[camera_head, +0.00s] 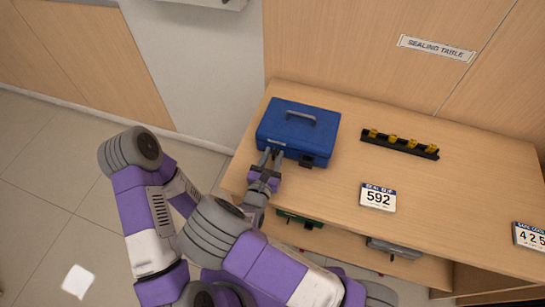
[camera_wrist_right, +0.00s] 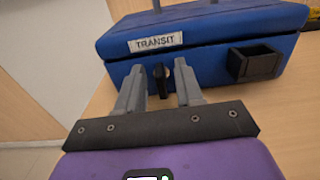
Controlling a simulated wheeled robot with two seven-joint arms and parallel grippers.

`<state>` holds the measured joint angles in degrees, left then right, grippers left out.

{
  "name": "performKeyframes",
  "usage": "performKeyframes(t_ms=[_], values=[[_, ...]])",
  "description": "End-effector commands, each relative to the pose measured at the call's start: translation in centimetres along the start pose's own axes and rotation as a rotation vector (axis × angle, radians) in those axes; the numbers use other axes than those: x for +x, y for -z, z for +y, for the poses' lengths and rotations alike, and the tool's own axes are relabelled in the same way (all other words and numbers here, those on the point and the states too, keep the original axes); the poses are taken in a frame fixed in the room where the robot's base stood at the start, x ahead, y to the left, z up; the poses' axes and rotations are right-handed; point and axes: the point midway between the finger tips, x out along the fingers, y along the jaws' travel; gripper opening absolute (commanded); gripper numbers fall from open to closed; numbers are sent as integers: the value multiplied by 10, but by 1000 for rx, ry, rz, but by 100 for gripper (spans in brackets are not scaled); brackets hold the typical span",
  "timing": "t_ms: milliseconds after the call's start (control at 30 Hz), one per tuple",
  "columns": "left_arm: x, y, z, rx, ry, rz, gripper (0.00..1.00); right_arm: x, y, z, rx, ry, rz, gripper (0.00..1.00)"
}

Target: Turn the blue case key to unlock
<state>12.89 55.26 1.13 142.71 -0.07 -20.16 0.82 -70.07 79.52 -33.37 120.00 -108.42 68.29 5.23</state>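The blue case (camera_head: 298,130) sits closed on the wooden table, with a grey handle on its lid. In the right wrist view its front (camera_wrist_right: 205,68) carries a TRANSIT label (camera_wrist_right: 155,42). A dark key (camera_wrist_right: 159,79) stands out from the front below the label, upright in the picture. My right gripper (camera_head: 271,156) is at the case's front, left of the black box-shaped fitting. In the wrist view the right gripper (camera_wrist_right: 160,77) has its fingers apart, one each side of the key, with gaps visible. My left gripper is not in view.
The table (camera_head: 460,195) also bears a black rack (camera_head: 385,142) with several yellow pieces and a 592 sign (camera_head: 378,197). A 425 sign (camera_head: 529,237) stands at the right. Green (camera_head: 299,219) and grey (camera_head: 394,248) cases lie below the tabletop.

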Motion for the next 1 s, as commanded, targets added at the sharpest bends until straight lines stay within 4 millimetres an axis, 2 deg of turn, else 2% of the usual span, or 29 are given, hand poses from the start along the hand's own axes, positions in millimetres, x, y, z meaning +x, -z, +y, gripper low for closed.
performKeyframes(t_ms=[167,400,767,1000], values=[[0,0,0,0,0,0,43,0,0,0,1,0,0,36],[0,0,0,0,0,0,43,0,0,0,1,0,0,1],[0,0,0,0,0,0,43,0,0,0,21,0,0,0],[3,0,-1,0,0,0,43,0,0,-2,135,1,0,0]])
